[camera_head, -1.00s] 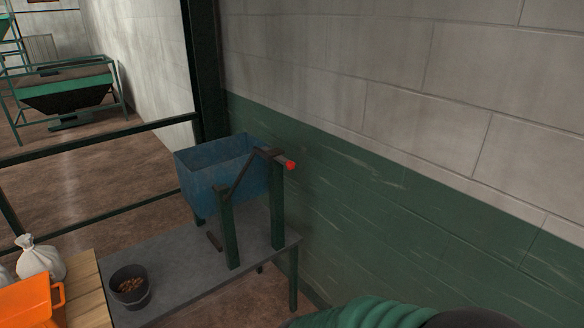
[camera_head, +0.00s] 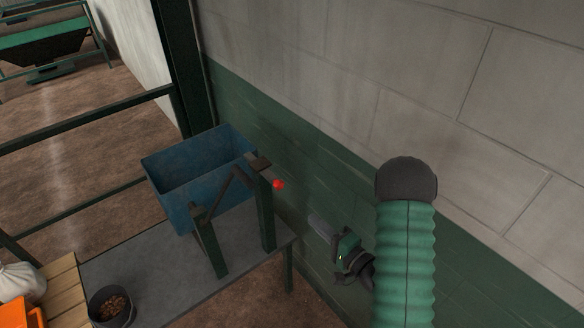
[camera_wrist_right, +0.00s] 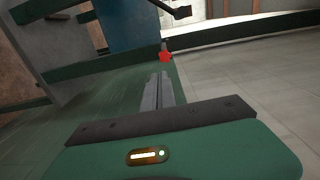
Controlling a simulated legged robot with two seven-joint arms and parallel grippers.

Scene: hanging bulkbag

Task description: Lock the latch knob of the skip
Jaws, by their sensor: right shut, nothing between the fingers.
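The blue skip (camera_head: 178,208) hangs in a dark green frame on a grey bench in the head view. Its red latch knob (camera_head: 278,184) sticks out at the right of the frame's top, beside the wall. The red knob also shows in the right wrist view (camera_wrist_right: 165,57), beyond my fingertips, with the blue skip (camera_wrist_right: 128,28) behind it. My right gripper (camera_head: 318,226) is to the right of and below the knob in the head view, apart from it. Its fingers are shut together and empty, pointing toward the knob. My left gripper is not in view.
A green and grey block wall (camera_head: 300,140) runs close along the right side. The grey bench (camera_head: 150,268) holds a dark bucket (camera_head: 112,308) of brown pieces. An orange container (camera_head: 20,312) and a white sack (camera_head: 18,280) are at the lower left.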

